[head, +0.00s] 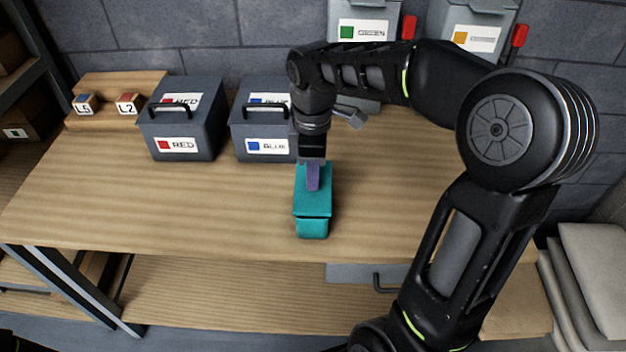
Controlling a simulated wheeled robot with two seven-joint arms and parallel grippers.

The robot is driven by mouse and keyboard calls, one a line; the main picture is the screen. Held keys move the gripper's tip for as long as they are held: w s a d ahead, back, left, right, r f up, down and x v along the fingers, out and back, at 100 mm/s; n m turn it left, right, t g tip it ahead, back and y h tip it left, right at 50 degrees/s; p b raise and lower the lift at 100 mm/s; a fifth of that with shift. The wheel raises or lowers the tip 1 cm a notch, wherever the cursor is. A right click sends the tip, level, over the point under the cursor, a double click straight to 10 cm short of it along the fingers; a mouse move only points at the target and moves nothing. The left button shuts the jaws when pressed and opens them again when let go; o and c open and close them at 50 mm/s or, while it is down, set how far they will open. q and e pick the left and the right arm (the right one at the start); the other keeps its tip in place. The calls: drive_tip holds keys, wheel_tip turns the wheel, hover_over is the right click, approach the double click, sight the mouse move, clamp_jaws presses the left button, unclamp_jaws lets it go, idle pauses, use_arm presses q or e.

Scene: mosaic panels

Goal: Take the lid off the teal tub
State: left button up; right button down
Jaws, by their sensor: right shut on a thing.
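I cannot tell whether the lid rests on the rim or is slightly raised. A purple handle (313,178) stands up from the lid. My right gripper (312,162) points down from above and is shut on the handle; its fingertips are partly hidden. My left gripper is not in view.
A grey RED bin (190,120) and a grey BLUE bin (255,125) with handles stand behind on the left. Small blocks L5 (85,104) and L2 (129,103) sit on a wooden stand. The table (150,205) left of the tub is clear.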

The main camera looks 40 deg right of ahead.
wheel_tip(320, 180, up, 8)
drive_tip(key=shift+f, duration=0.1)
use_arm(q)
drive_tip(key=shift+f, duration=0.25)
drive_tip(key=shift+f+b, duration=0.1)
drive_tip(key=shift+b, duration=0.2)
